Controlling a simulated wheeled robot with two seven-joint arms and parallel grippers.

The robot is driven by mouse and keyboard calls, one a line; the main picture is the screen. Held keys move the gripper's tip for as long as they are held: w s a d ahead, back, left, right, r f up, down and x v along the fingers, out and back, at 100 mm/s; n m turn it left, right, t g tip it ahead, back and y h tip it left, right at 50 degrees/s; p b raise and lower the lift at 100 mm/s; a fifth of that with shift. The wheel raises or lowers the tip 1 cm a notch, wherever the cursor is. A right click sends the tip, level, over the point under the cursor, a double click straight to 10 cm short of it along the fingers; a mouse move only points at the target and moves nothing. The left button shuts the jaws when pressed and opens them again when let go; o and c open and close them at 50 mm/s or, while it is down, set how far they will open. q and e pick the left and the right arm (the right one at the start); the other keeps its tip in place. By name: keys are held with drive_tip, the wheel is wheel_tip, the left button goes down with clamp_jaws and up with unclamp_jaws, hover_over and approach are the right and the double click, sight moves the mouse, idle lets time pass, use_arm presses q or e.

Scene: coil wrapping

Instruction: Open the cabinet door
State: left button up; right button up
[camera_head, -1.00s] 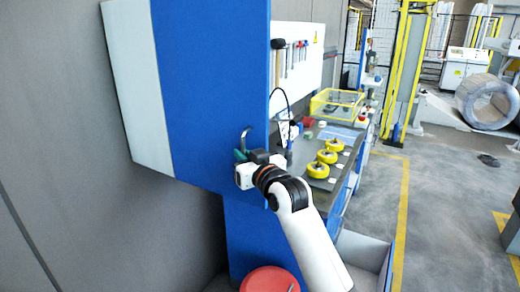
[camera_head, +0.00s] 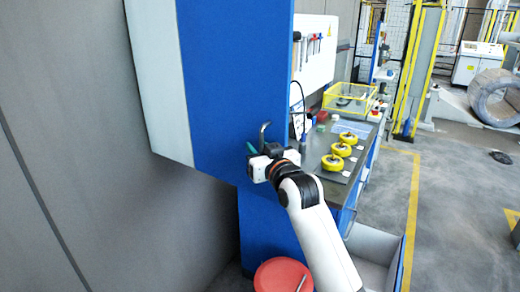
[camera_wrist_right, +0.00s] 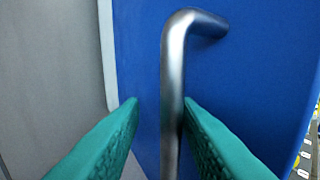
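The tall cabinet has a blue door (camera_head: 225,85) and a pale side; the door looks shut. A bent grey metal handle (camera_head: 264,128) stands out near the door's lower right. My right gripper (camera_head: 253,152) is at the handle. In the right wrist view the handle (camera_wrist_right: 173,75) runs down between the two teal fingers of my right gripper (camera_wrist_right: 161,104). The fingers are apart. A gap shows between the handle and the left finger; the right finger is close to the handle, and contact cannot be told. My left gripper is not in view.
Right of the cabinet a workbench (camera_head: 330,190) carries yellow rollers (camera_head: 340,150) and a yellow-framed box (camera_head: 350,97). A red round object (camera_head: 283,275) is below my right arm. A grey wall (camera_head: 90,120) is at left. Open floor lies at right.

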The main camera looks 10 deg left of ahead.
drive_tip(key=shift+d, duration=0.2)
drive_tip(key=b+v, duration=0.3)
drive_tip(key=v, duration=0.8)
drive_tip(key=shift+s+b, duration=0.35)
drive_tip(key=shift+s, duration=0.05)
drive_tip(key=shift+d, duration=0.1)
